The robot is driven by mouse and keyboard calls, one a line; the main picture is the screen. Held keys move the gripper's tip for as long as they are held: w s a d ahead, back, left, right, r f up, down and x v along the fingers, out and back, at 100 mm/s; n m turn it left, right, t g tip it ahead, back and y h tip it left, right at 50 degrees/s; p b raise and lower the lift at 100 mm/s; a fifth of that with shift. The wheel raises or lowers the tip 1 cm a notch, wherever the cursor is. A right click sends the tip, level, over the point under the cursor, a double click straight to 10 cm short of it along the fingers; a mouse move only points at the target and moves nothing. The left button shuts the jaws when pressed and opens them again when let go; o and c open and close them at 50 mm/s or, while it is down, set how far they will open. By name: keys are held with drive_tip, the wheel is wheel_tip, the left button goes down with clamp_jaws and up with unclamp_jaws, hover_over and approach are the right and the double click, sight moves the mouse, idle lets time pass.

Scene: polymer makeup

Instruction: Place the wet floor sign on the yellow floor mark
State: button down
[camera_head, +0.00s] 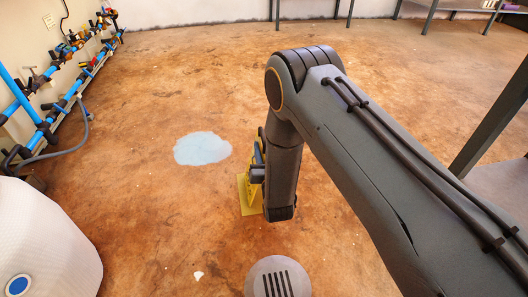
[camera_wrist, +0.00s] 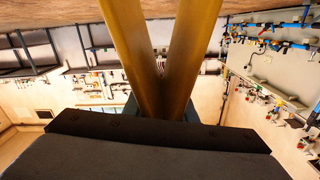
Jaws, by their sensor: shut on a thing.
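The yellow wet floor sign (camera_head: 249,196) shows in the head view beside the lower end of my arm and is partly hidden by it. In the wrist view, two yellow bars of the sign (camera_wrist: 143,60) form a V that narrows down toward my dark gripper (camera_wrist: 160,120). My gripper (camera_head: 257,167) is shut on the sign. I cannot tell whether the sign's lower end touches the floor. I cannot make out the yellow floor mark apart from the sign; it may be hidden behind the sign or my arm.
A pale blue puddle (camera_head: 203,148) lies on the brown floor left of the sign. Blue pipes with valves (camera_head: 50,125) run along the left wall. A white rounded container (camera_head: 45,245) stands at lower left. A dark metal frame (camera_head: 495,120) is at right. The floor beyond the puddle is clear.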

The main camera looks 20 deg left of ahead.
drive_tip(key=c, duration=1.5)
unclamp_jaws()
drive_tip(key=shift+o, duration=0.2)
